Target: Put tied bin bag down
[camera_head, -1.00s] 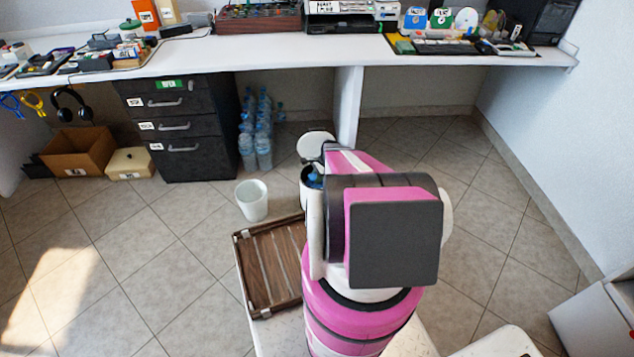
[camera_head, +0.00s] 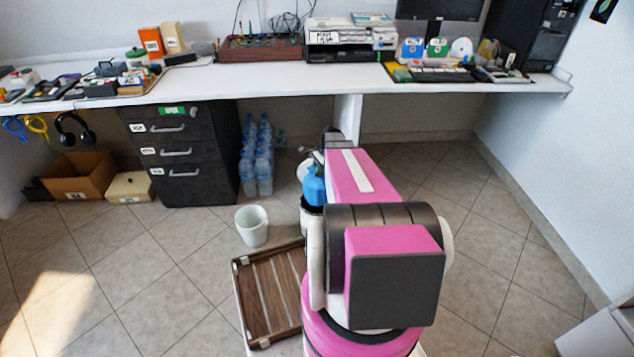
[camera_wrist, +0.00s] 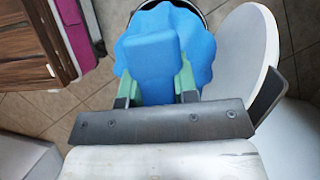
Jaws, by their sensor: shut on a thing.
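The blue tied bin bag (camera_head: 313,186) shows beside my arm in the head view, at the mouth of the pedal bin (camera_head: 309,217). In the wrist view the bag (camera_wrist: 165,40) fills the space between the green-padded fingers of my gripper (camera_wrist: 155,75), which is shut on its top. The bin's open round lid (camera_wrist: 243,55) stands to the right of the bag in the wrist view. A bit of dark rim shows behind the bag. Whether the bag's bottom is clear of the bin is hidden. My forearm hides the gripper in the head view.
A slatted wooden crate (camera_head: 270,293) lies left of my arm. A white bucket (camera_head: 251,226) stands on the floor behind it. Water bottles (camera_head: 257,160) and a black drawer unit (camera_head: 182,155) are under the desk (camera_head: 250,78).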

